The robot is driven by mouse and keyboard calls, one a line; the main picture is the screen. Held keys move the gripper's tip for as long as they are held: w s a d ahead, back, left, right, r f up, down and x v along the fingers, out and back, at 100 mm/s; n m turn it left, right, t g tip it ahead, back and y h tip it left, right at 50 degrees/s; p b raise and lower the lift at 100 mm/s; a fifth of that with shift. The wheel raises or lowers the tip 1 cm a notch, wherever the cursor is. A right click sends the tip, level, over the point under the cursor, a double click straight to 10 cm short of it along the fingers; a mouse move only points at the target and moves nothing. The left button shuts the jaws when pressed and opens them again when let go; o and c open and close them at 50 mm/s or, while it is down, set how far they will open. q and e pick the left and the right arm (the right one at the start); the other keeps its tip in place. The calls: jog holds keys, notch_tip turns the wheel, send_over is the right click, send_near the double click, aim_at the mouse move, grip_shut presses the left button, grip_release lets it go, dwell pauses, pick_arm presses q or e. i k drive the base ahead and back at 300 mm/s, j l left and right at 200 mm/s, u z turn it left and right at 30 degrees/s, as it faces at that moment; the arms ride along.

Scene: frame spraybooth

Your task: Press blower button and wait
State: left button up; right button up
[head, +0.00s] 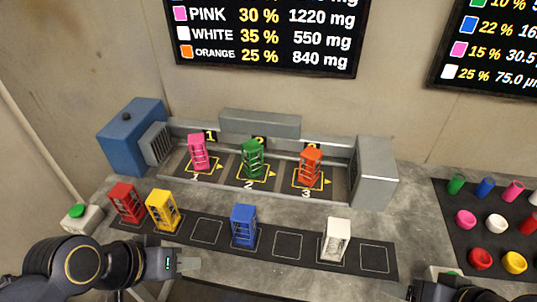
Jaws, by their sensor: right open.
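A green button (77,211) sits on a small grey box at the far left of the bench. The blue blower (130,135) with a grey grille stands behind it, at the left end of the booth (375,175). In the booth, a pink frame (197,152) stands at spot 1, a green frame (252,159) at spot 2 and an orange frame (310,167) at spot 3. My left gripper (188,263) is in front of the dark strip, right of the button and apart from it; its jaw gap is unclear. My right gripper (440,273) is open at the bottom right, partly cut off.
On the dark strip (375,258) stand red (126,202), yellow (162,210), blue (243,226) and white (337,240) frames, with several empty outlined places. A dark mat (448,212) at right holds several coloured cups and cylinders. Two screens hang on the wall.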

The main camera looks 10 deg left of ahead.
aim_at(77, 210)
jog(key=k+j+u, duration=0.1)
jog(key=j+u, duration=0.15)
jog(key=u, duration=0.2)
jog(key=j+u, duration=0.3)
jog(key=u, duration=0.2)
jog(key=k+j+u, duration=0.1)
jog(key=j+u, duration=0.2)
jog(key=u, duration=0.15)
